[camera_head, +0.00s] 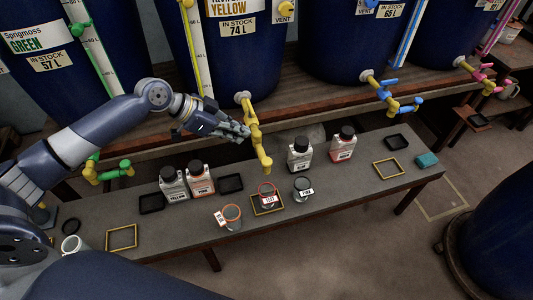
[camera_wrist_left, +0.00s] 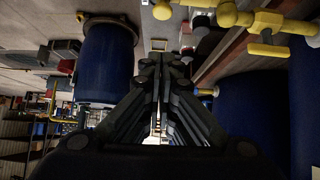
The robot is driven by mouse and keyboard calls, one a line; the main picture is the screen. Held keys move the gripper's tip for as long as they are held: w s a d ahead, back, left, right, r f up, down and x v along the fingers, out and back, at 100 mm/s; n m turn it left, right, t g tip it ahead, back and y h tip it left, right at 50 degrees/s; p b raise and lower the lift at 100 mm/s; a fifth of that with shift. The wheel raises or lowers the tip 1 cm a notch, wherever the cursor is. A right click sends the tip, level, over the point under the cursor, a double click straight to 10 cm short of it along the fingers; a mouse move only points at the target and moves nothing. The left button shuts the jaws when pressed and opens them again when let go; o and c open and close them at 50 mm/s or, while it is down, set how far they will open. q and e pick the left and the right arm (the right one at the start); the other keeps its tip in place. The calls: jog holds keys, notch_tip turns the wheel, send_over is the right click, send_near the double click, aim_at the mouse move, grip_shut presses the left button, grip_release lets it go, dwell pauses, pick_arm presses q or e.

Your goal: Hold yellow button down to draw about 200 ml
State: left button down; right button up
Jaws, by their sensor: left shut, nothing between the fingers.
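The yellow tap (camera_head: 254,130) sticks out low on the blue vat labelled YELLOW (camera_head: 235,60), with its spout pointing down. My left gripper (camera_head: 246,132) is shut and empty, its tips right beside the tap's upper part; I cannot tell whether they touch it. In the left wrist view the shut fingers (camera_wrist_left: 165,62) point away, with yellow tap parts (camera_wrist_left: 268,28) at the upper right. A small clear vessel with a red label (camera_head: 268,198) stands in a yellow-framed square (camera_head: 256,211) below the spout. No separate button can be made out. My right gripper is out of view.
A green tap (camera_head: 108,171) and a blue tap (camera_head: 392,101) stand to either side.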

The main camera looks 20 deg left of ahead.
pick_arm(q)
jog(key=p, duration=0.2)
send_over(264, 161)
notch_tip(264, 161, down, 7)
jog(key=shift+w+d, duration=0.1)
notch_tip(264, 161, down, 3)
jog(key=shift+f, duration=0.55)
